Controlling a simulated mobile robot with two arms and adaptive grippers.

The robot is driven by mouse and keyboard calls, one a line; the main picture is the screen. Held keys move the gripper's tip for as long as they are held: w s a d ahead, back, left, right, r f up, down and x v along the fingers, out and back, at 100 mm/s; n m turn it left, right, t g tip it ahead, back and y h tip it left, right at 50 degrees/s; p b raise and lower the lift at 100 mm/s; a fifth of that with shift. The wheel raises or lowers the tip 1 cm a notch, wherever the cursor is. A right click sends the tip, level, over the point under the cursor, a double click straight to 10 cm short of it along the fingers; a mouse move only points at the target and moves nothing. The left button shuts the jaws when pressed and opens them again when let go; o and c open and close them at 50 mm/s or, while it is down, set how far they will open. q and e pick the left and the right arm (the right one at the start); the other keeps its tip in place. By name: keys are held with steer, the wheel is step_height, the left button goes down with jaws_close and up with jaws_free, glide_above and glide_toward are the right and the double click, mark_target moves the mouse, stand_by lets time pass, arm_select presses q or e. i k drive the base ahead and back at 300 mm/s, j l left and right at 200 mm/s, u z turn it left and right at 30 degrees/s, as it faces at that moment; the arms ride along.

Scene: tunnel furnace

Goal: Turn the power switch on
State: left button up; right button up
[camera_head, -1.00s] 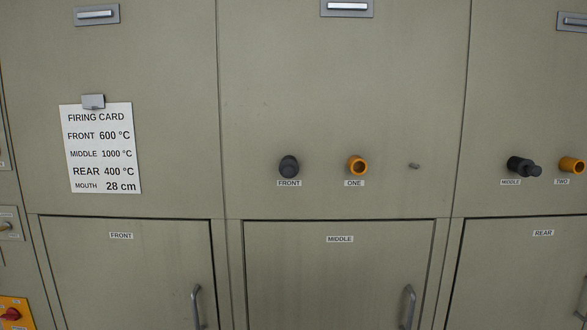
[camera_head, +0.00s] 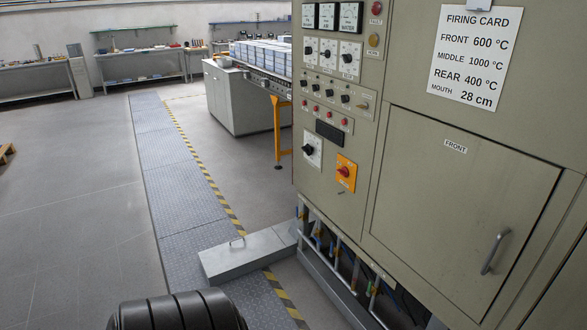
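The likely power switch is a red rotary knob on a yellow plate (camera_head: 345,172), low on the control panel (camera_head: 336,110) of the furnace cabinet. Its labels are too small to read, so I cannot tell its setting. A black knob on a white plate (camera_head: 312,151) sits just to its left. Several smaller black knobs, red buttons and three dial gauges (camera_head: 328,17) are above it. Neither of my grippers is in view.
A grey metal box (camera_head: 245,254) with a handle lies on the floor by the cabinet base. The FRONT door (camera_head: 463,205) is shut. A floor-plate walkway (camera_head: 175,165) with a striped edge (camera_head: 205,170) runs back on the left. Open floor (camera_head: 75,205) lies further left.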

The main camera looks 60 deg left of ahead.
mark_target(344, 171)
steer(key=u, duration=1.6)
